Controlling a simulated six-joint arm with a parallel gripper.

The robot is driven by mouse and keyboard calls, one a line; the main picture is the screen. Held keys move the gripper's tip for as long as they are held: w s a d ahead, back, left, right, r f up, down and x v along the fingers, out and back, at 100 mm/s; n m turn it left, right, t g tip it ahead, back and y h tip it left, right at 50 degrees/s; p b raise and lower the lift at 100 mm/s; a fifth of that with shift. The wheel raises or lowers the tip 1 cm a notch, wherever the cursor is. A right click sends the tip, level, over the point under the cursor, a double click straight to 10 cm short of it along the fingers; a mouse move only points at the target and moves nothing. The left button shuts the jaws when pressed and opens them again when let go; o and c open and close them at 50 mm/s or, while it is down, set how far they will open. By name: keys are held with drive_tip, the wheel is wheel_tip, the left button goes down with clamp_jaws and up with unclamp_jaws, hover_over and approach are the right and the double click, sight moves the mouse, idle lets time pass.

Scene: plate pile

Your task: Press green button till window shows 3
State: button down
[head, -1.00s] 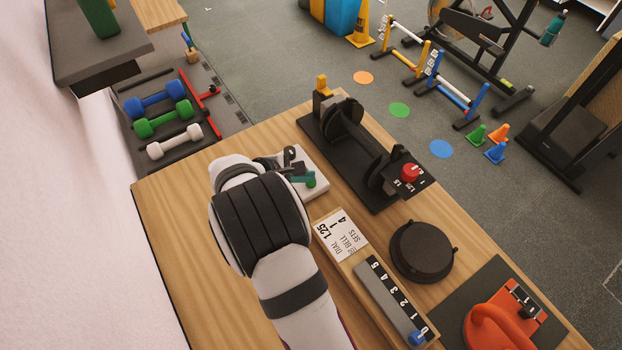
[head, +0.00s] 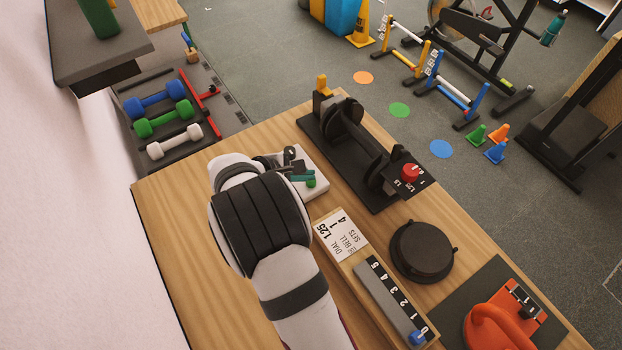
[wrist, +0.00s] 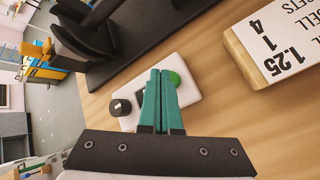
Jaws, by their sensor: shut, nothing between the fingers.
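The white counter box (head: 318,164) lies on the wooden table, partly hidden behind my arm. Its green button (head: 310,183) shows just by my fingertips; in the wrist view the button (wrist: 175,78) is partly behind the right finger. My gripper (head: 307,175) has teal fingers, shut together with nothing between them. In the wrist view the fingertips (wrist: 160,72) are over the box, beside the button; I cannot tell whether they touch it. A black knob (wrist: 120,107) sits on the box left of the fingers. The window's number cannot be read, as the fingers cover that part.
A black dumbbell stand (head: 345,150) with a red knob (head: 410,172) is right of the box. A card (head: 341,232) reading "1.25" and "4", a numbered slider (head: 390,300), a black round disc (head: 422,250) and an orange kettlebell (head: 495,325) lie nearer.

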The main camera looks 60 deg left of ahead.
sight(306, 183)
drive_tip(key=shift+r, duration=0.45)
drive_tip(key=shift+r, duration=2.45)
idle(0.5)
wheel_tip(306, 183, up, 4)
drive_tip(key=shift+f, duration=0.1)
drive_tip(key=shift+f, duration=4.4)
